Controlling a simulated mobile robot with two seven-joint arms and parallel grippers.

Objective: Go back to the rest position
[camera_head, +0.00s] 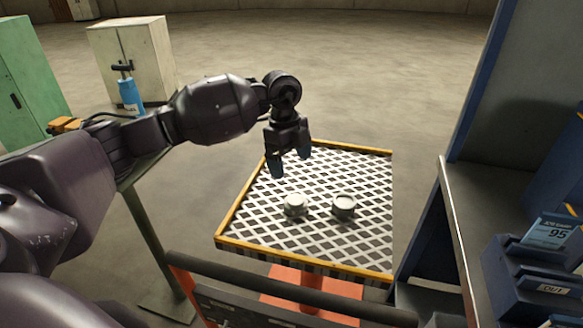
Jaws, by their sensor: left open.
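My left arm reaches in from the left, and my left gripper (289,163) hangs with its fingers pointing down over the far left part of a grated table (376,240). Its two fingers are apart with nothing visible between them. Two small round grey metal pieces stand on the grate below and nearer than the gripper: a left piece (295,205) and a right piece (343,207). They are apart from each other and not touched by the gripper. My right gripper is not in view.
A workbench (461,190) with blue bins and a device labelled 95 (549,233) stands at the right. A blue bottle (131,95) is at the left, near a white cabinet (151,55) and a green cabinet (25,80). The floor behind the table is clear.

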